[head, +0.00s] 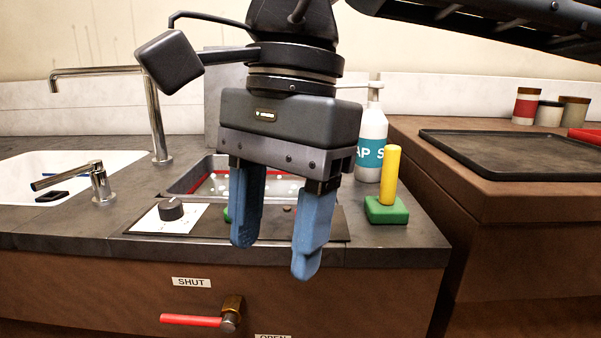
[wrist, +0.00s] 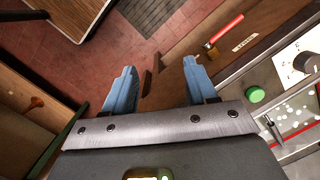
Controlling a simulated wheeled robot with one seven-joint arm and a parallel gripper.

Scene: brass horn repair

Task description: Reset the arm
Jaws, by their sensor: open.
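My gripper (head: 276,255) hangs pointing down in front of the counter in the head view, with its two blue fingers apart and nothing between them. In the wrist view my gripper (wrist: 160,85) is also open and empty, above the red tiled floor (wrist: 88,62) and the counter's front. The gripper hides part of the metal basin and its control panel in the head view.
The counter holds a white sink (head: 25,180) with a tap (head: 155,125), a metal basin (head: 185,181), a soap bottle (head: 371,135) and a yellow peg (head: 391,175) on a green block (head: 386,210). A red-handled valve (head: 195,320) sticks out below. A dark tray (head: 510,155) lies right.

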